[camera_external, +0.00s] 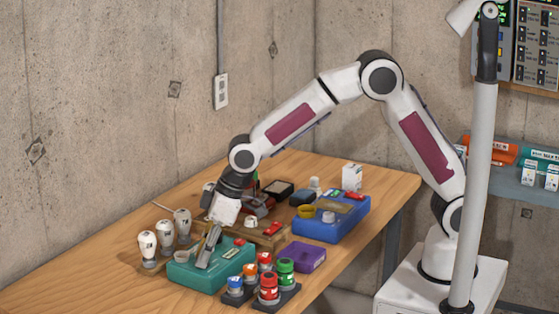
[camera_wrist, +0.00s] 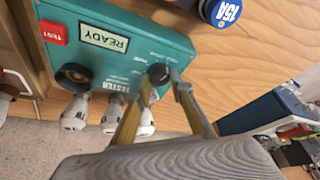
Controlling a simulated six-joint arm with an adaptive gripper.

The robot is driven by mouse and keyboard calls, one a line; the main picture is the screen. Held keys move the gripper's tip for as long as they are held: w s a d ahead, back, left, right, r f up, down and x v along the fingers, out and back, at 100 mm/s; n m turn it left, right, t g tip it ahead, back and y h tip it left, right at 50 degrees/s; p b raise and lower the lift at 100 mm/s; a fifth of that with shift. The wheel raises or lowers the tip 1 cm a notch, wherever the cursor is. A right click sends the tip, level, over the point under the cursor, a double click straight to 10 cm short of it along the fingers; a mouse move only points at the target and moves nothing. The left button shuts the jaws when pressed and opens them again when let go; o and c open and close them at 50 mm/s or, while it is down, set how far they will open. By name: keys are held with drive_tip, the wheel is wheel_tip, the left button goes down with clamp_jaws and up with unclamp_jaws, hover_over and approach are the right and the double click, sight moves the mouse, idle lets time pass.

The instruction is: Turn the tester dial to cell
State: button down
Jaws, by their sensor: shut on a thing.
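The tester is a teal box (camera_external: 182,274) on the wooden table, also filling the upper left of the wrist view (camera_wrist: 178,42). Its face carries a READY display (camera_wrist: 103,37), a red TEST button (camera_wrist: 53,32) and a dark round socket (camera_wrist: 75,77). The tester dial (camera_wrist: 158,73) is a small black knob near one corner of the face. My gripper (camera_wrist: 162,82) has its fingers on either side of the dial and is shut on it. In the external view my gripper (camera_external: 206,252) points down onto the tester and hides the dial. I cannot read the dial's setting.
White bulbs (camera_external: 165,234) stand beside the tester on the left. Blue, red and green fuses stand in a black holder (camera_external: 289,297) at the front right. A purple box (camera_external: 306,256) and a blue case (camera_external: 340,230) lie to the right. The table's front left is clear.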

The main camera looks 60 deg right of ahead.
idle(0.5)
drive_tip(key=c, duration=2)
unclamp_jaws()
drive_tip(key=shift+c, duration=0.2)
drive_tip(key=shift+r, duration=0.1)
drive_tip(key=v, duration=1.1)
drive_tip(key=shift+r, duration=0.4)
drive_tip(key=shift+s, duration=0.1)
